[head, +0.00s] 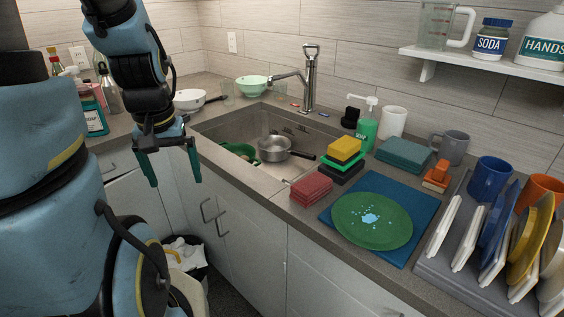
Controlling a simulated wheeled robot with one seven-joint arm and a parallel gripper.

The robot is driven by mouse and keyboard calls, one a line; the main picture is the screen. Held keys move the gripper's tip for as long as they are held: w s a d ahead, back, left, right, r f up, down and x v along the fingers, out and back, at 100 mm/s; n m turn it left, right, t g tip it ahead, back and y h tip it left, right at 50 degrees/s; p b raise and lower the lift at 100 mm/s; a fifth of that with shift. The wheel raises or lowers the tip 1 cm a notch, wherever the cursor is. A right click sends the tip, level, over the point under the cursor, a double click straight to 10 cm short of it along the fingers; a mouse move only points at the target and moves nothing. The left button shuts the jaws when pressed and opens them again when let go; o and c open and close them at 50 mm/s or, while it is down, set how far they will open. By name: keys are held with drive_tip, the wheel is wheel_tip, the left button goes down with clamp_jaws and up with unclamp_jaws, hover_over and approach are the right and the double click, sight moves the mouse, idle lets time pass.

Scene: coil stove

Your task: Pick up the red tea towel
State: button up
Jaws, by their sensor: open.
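The red tea towel (311,189) looks like a small folded red stack. It lies on the counter at the front right edge of the sink, left of a blue mat. My gripper (175,182) hangs pointing down at the left, in front of the counter and the sink's left side. Its two green fingers are spread apart with nothing between them. The gripper is well to the left of the red towel and apart from it. The red towel is in plain view; only its underside is hidden.
A green plate (372,231) sits on the blue mat (413,252) right of the towel. Yellow and black sponges (344,150) stand behind it. The sink (222,130) holds a metal pot (274,149). A dish rack (447,276) with several plates stands at the right.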

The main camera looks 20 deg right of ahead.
drive_tip(key=w+d+f+m+b, duration=0.2)
drive_tip(key=w+d+m+b, duration=0.15)
drive_tip(key=d, duration=0.45)
drive_tip(key=m+g+b, duration=0.2)
drive_tip(key=m+b, duration=0.6)
drive_tip(key=b, duration=0.1)
approach(312, 182)
drive_tip(key=shift+s+d+f, duration=0.1)
drive_tip(key=shift+s+d, duration=0.1)
drive_tip(key=shift+s, duration=0.1)
drive_tip(key=shift+s+d+f, duration=0.1)
drive_tip(key=shift+f, duration=0.2)
wheel_tip(312, 182, down, 4)
drive_tip(key=shift+r, duration=0.2)
drive_tip(key=shift+a+f+p, duration=0.15)
drive_tip(key=shift+f+p, duration=0.3)
drive_tip(key=shift+f, duration=1.05)
drive_tip(key=shift+a+f+p, duration=0.1)
drive_tip(key=shift+f+p, duration=0.3)
drive_tip(key=shift+f, duration=1.15)
drive_tip(key=c, duration=1.3)
drive_tip(key=shift+o, duration=0.2)
